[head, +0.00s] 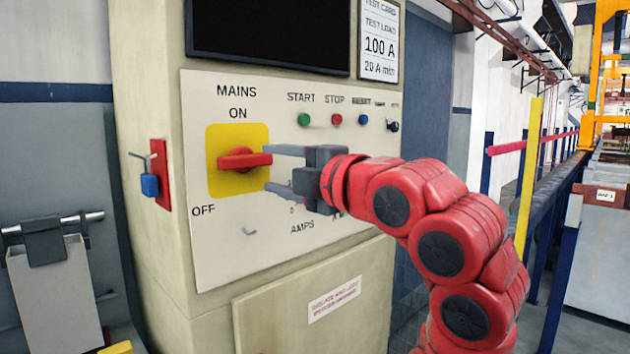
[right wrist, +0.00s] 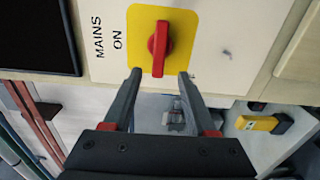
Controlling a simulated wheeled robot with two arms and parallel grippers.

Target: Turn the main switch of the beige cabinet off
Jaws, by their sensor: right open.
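The beige cabinet (head: 155,215) stands in the middle of the head view. Its main switch is a red handle (head: 242,158) on a yellow plate (head: 225,184), marked ON above and OFF at the lower left. The handle lies level across the plate, and its end points right. In the right wrist view the red handle (right wrist: 159,47) is upright in the picture. My right gripper (head: 268,169) is open at the handle's right end, one finger above and one below. In the wrist view its fingertips (right wrist: 159,74) flank that end; contact is unclear. My left gripper is not in view.
Green (head: 304,120) and red (head: 337,120) push buttons sit right of the switch. A blue padlock (head: 150,185) hangs on a red bracket on the cabinet's left side. A dark screen (head: 268,35) is above. Blue and yellow railings (head: 530,160) stand at the right.

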